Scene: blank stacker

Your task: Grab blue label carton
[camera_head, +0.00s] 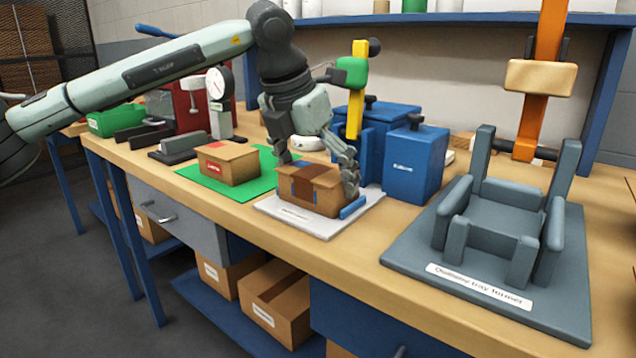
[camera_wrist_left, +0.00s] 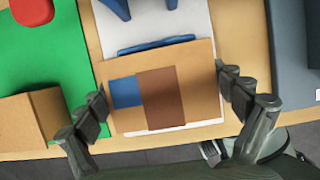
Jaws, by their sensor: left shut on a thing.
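The blue label carton (camera_head: 312,203) is a brown box with a darker brown strip over its top. It sits at the white mat (camera_head: 268,205) on the workbench; I cannot tell whether it is lifted slightly. In the left wrist view the carton (camera_wrist_left: 195,85) shows a blue label (camera_wrist_left: 125,91) beside the strip. My left gripper (camera_head: 318,170) is above it, shut on its two opposite sides; its fingers also flank the carton in the left wrist view (camera_wrist_left: 162,95). My right gripper is not in view.
A red-label carton (camera_head: 228,170) stands on a green mat (camera_head: 262,156) to the left. Blue containers (camera_head: 415,165) stand close behind right. A grey fixture (camera_head: 500,225) fills the right side. Several boxes (camera_head: 275,305) lie on the lower shelf.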

